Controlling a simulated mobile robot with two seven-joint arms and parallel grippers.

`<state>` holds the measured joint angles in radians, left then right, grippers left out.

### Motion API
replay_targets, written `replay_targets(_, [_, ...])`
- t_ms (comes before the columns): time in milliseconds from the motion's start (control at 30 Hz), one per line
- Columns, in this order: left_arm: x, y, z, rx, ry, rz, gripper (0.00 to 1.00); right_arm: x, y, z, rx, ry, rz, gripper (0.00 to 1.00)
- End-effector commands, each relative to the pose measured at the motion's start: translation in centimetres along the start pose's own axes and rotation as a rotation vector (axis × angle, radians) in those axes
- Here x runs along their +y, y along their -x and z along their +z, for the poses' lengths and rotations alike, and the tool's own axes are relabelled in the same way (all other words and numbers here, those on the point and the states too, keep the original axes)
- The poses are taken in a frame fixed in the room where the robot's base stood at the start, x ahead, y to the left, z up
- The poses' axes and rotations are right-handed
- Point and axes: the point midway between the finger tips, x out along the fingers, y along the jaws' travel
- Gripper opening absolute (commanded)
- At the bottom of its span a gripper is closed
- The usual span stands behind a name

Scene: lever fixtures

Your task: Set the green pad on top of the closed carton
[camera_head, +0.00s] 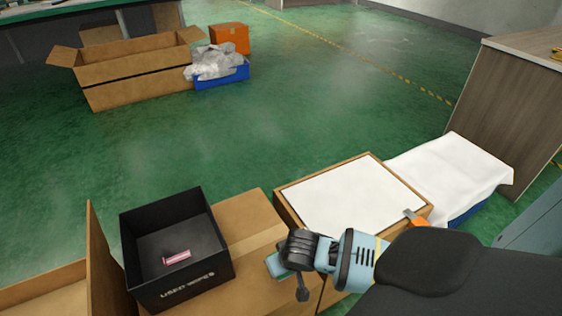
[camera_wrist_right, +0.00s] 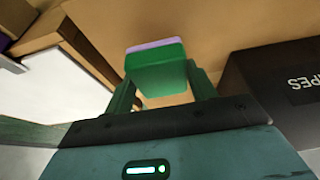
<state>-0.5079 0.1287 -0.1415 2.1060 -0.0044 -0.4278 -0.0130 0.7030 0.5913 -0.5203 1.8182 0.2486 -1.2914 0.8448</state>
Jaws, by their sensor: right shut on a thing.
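The green pad (camera_wrist_right: 157,75), with a lavender layer along one edge, is between the fingers of my right gripper (camera_wrist_right: 160,88), which is shut on it. In the head view my right gripper (camera_head: 277,265) hangs over the brown closed carton (camera_head: 248,217), and the pad cannot be made out there. The carton top also shows behind the pad in the right wrist view (camera_wrist_right: 225,30). I cannot tell how wide the gap between pad and carton is. My left gripper is not in view.
An open carton (camera_head: 140,75) lies farther off on the green floor.

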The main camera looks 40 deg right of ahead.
Motion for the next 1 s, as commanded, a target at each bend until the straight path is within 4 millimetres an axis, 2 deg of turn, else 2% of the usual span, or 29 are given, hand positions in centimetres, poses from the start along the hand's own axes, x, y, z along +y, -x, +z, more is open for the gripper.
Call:
replay_targets(100, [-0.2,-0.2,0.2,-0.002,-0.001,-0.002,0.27,0.1,-0.4,-0.8,0.0,0.0,-0.001,0.35])
replay_targets(333, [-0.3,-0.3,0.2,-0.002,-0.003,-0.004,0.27,0.1,-0.7,-0.8,0.0,0.001,-0.001,0.35])
replay_targets(600, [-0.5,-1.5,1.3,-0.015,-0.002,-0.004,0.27,0.2,-3.7,0.6,-0.002,0.002,0.001,0.35])
replay_targets(1000, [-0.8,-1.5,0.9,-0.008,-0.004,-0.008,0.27,0.1,-4.0,0.6,0.001,0.0,-0.001,0.35])
